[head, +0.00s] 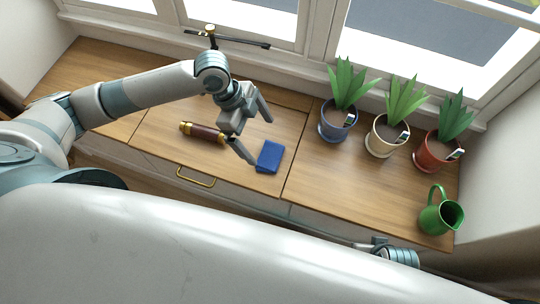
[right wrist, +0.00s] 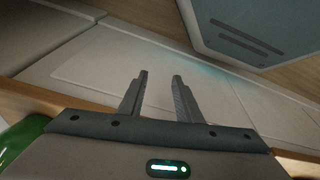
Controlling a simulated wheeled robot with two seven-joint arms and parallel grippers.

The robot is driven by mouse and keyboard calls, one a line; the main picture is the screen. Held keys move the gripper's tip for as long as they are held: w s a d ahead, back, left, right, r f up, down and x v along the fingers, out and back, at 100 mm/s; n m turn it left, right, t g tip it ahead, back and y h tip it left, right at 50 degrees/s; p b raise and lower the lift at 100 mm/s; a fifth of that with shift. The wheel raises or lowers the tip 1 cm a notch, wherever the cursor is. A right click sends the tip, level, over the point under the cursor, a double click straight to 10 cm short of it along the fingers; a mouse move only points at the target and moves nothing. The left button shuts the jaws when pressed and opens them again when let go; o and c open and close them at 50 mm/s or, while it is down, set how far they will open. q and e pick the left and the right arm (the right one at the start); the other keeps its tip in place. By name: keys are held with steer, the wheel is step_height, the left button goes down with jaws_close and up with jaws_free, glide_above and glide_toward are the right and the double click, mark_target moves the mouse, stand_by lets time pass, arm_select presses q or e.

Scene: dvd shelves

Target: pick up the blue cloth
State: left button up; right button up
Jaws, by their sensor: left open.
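The blue cloth (head: 270,156) is a small folded rectangle lying flat on the wooden window-seat top. My left gripper (head: 262,142) is open and empty. In the head view its fingertips are beside the cloth's upper left side, with one fingertip close to the cloth's left edge; I cannot tell whether it touches. My right gripper shows in the right wrist view (right wrist: 160,75) with its two fingers apart and nothing between them, in front of pale panels. The cloth is not in the right wrist view.
A brown and brass spyglass-like tube (head: 203,132) lies left of the cloth. Potted plants in blue (head: 336,126), cream (head: 384,139) and red (head: 432,155) pots stand to the right, with a green jug (head: 440,216) nearer. A brass handle (head: 196,180) is on the front edge. Windows are behind.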

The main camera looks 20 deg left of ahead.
mark_target(269, 155)
arm_select(q)
steer(key=x, duration=0.3)
steer(key=shift+f, duration=0.15)
arm_select(e)
steer(key=shift+s+r, duration=0.1)
steer(key=shift+r, duration=0.55)
arm_select(q)
steer(key=shift+s+d+f, duration=0.15)
steer(key=shift+f, duration=0.45)
steer(key=x, duration=0.3)
steer(key=shift+s+f+b, duration=0.1)
steer(key=shift+f+b, duration=0.05)
steer(key=shift+b, duration=0.15)
steer(key=shift+f, duration=0.4)
arm_select(e)
steer(key=shift+s+r, duration=0.5)
steer(key=shift+r, duration=0.1)
steer(key=shift+w, duration=0.15)
